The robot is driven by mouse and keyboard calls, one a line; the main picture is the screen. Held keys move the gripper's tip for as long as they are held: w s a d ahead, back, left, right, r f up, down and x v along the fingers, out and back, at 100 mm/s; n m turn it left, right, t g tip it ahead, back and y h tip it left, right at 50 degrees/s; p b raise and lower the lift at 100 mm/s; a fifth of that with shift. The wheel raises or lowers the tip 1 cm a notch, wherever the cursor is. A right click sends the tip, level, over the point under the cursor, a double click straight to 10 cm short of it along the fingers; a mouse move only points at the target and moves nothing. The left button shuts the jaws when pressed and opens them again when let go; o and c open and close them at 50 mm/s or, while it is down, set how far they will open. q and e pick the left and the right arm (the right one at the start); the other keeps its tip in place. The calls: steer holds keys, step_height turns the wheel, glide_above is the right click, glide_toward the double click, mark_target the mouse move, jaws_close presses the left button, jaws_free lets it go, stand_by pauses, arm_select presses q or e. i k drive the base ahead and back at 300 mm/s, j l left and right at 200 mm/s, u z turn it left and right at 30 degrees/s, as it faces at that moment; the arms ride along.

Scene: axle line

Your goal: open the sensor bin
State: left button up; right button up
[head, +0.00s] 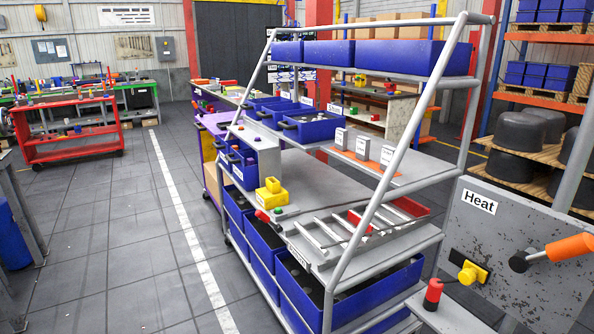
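A grey tube-frame rack (400,150) stands in the middle of the head view and holds blue bins on several levels. Blue bins with black handles and small white labels sit on its middle shelf, the nearest one (312,127) at the front. Another blue bin with a black handle (240,170) sits in a grey housing below them. Larger open blue bins (300,290) stand on the lower levels. The labels are too small to read, so I cannot tell which is the sensor bin. Neither of my grippers is in view.
A grey panel marked Heat (500,240), with an orange-handled lever (568,247), stands close at right. A yellow block (271,195) and a sloped metal rail rack (345,232) sit on the rack. A red cart (70,140) stands far left. The floor left of the rack is clear.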

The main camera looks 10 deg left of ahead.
mark_target(248, 177)
steer(key=i+j+u, duration=0.65)
steer(key=i+u, duration=0.65)
steer(key=i, duration=0.7)
steer(key=i+j+z, duration=0.15)
steer(key=i, duration=1.25)
steer(key=i+z, duration=0.9)
steer(key=i+j+z, duration=0.45)
steer(key=k+j+z, duration=0.15)
steer(key=z, duration=0.15)
steer(key=k+z, duration=0.3)
steer(key=k+j, duration=0.05)
